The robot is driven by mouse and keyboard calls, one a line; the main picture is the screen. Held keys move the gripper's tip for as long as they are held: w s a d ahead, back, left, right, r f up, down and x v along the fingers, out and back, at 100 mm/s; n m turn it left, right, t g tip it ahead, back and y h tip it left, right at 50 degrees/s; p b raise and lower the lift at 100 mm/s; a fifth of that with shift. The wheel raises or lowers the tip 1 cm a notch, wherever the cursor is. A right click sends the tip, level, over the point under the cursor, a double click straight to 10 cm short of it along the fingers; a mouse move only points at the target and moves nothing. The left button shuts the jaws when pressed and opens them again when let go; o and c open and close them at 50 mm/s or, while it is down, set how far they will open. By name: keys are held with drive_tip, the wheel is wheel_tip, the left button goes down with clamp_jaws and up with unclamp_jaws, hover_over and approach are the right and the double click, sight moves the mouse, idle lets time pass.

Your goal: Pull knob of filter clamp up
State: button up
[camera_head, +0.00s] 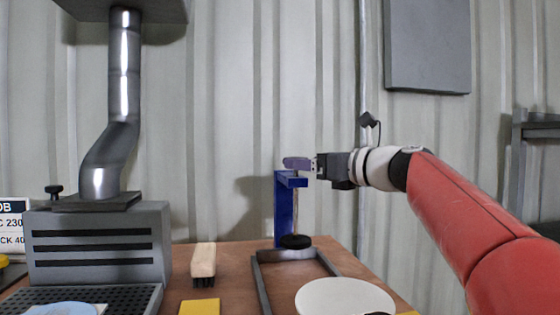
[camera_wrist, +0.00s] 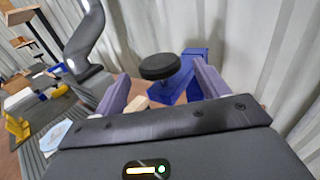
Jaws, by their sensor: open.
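The blue filter clamp (camera_head: 281,210) stands upright at the back of the bench, with a thin vertical rod and a black disc (camera_head: 296,242) at the rod's lower end. My gripper (camera_head: 297,163) reaches in from the right at the height of the clamp's top, fingers level. I cannot tell whether the fingers touch the knob. In the head view the knob is hidden at the fingers.
A grey frame (camera_head: 263,287) lies in front of the clamp, with a white round plate (camera_head: 340,297) near it. A wooden brush (camera_head: 203,262) and a yellow block (camera_head: 199,307) lie to the left. A grey slotted box (camera_head: 97,242) with a duct (camera_head: 123,75) stands farther left.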

drive_tip(key=p+x, duration=0.1)
drive_tip(key=x, duration=0.5)
drive_tip(key=c, duration=1.4)
drive_tip(key=shift+o, duration=0.2)
drive_tip(key=shift+w+r, duration=0.1)
drive_tip(key=shift+r, duration=2.3)
drive_tip(key=o, duration=1.4)
drive_tip(key=shift+c, duration=0.2)
